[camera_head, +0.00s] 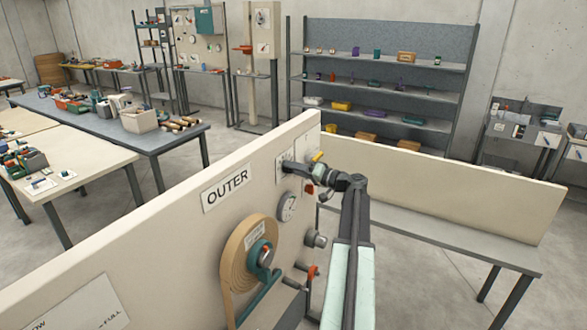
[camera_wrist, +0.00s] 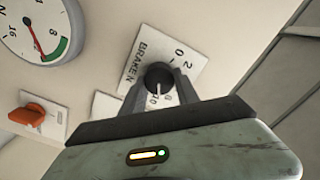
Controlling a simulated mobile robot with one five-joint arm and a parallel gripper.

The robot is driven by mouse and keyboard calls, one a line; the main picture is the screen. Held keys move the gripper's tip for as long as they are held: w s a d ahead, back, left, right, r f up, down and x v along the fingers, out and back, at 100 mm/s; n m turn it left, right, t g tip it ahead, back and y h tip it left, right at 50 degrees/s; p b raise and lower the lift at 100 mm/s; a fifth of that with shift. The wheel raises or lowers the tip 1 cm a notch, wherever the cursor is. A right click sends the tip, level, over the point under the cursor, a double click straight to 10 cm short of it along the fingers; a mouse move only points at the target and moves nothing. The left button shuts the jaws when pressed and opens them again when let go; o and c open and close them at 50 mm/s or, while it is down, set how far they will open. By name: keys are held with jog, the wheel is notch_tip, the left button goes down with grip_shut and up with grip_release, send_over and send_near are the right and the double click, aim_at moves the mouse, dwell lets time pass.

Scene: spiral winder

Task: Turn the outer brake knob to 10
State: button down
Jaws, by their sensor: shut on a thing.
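The outer brake knob (camera_wrist: 158,77) is a round black knob with a white pointer line, on a white plate (camera_wrist: 143,52) lettered BRAKE N. The plate shows 2 and 0 at the upper right and 8 and 10 at the lower edge. The pointer faces down toward the 8 and 10; which one exactly I cannot tell. My gripper (camera_wrist: 157,92) is shut on the knob, one finger on each side. In the head view my gripper (camera_head: 301,168) reaches the upper right of the panel marked OUTER (camera_head: 226,187), and the knob is mostly covered.
A round gauge (camera_wrist: 34,27) with a red needle near a green band is beside the knob; it also shows in the head view (camera_head: 287,206). An orange switch (camera_wrist: 27,117) is close by. A tan roll (camera_head: 236,265) sits lower on the panel. A low wall (camera_head: 450,190) stands to the right.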

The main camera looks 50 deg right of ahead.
jog(key=shift+s+f+m, duration=0.1)
jog(key=shift+f+m, duration=0.05)
jog(key=shift+m, duration=0.65)
jog(key=c, duration=0.9)
grip_release()
jog(key=v, duration=0.8)
